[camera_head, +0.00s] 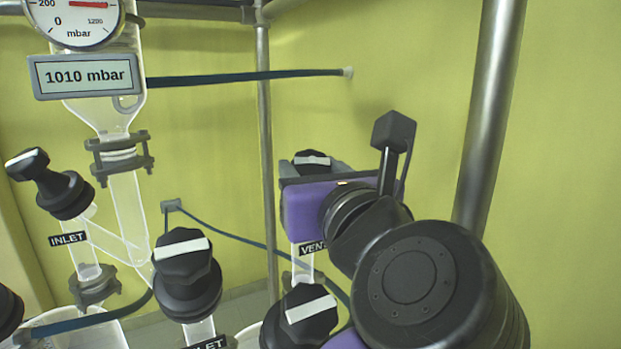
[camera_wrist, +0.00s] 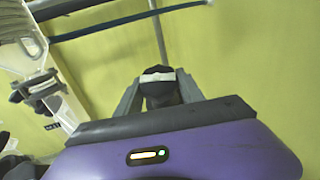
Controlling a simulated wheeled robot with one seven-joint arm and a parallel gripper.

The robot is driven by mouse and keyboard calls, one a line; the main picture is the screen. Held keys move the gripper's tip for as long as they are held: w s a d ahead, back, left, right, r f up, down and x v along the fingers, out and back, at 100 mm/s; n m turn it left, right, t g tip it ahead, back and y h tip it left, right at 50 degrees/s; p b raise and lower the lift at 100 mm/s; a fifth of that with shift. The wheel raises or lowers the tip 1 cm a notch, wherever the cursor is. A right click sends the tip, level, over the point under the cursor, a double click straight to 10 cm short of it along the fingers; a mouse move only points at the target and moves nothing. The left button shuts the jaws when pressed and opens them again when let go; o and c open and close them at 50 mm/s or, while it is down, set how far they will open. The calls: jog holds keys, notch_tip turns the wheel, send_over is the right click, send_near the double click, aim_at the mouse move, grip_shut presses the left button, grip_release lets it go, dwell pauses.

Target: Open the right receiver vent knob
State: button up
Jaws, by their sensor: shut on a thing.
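The vent knob (camera_head: 312,159) is black with a white bar on top. It stands above a glass tube with a partly covered label reading "VEN". My gripper (camera_wrist: 158,88) is shut on this knob, with one grey finger on each side of it in the wrist view. There the knob (camera_wrist: 157,76) shows between the fingertips, its white bar lying roughly crosswise. In the head view my purple gripper body hides the lower part of the knob.
An INLET knob (camera_head: 50,185) is at the left. Two more black knobs with white bars, one at the centre (camera_head: 186,272) and one at the lower middle (camera_head: 304,315), stand near my arm. A pressure gauge (camera_head: 79,18), a display (camera_head: 86,76) and metal poles (camera_head: 490,115) surround the glassware.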

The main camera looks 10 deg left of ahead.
jog(key=shift+n+g+y+b, duration=0.55)
jog(key=shift+n+g+y, duration=1.05)
jog(key=shift+n+y, duration=0.95)
jog(key=shift+n, duration=0.45)
jog(key=o, duration=1.4)
jog(key=shift+h, duration=0.25)
